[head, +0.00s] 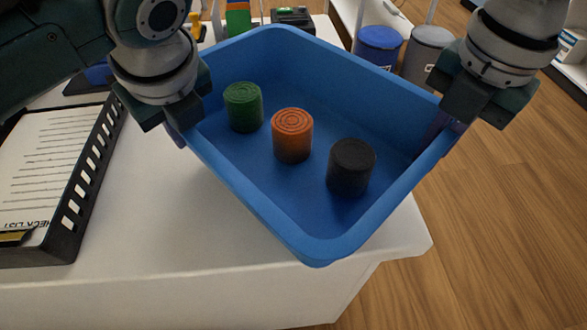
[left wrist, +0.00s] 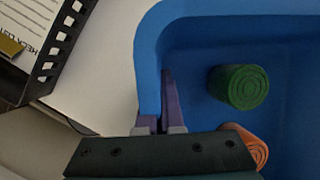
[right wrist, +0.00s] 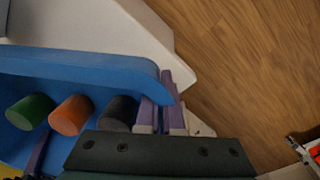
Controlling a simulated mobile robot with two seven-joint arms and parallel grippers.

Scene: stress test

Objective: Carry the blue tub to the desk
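The blue tub (head: 320,235) fills the middle of the head view, turned cornerwise over the front corner of a white table. It holds a green cylinder (head: 243,107), an orange cylinder (head: 292,136) and a black cylinder (head: 350,168), all upright. My left gripper (head: 177,135) is shut on the tub's left wall; its purple fingers (left wrist: 158,115) straddle the wall in the left wrist view. My right gripper (head: 440,125) is shut on the right wall; its fingers (right wrist: 161,105) straddle it in the right wrist view. I cannot tell whether the tub touches the table.
The white table (head: 150,215) carries a black slotted tray (head: 70,225) with a checklist paper at left. Small items stand behind the tub. A blue canister (head: 378,45) and a grey canister (head: 427,50) are beyond it. Wooden floor (head: 500,220) is open at right.

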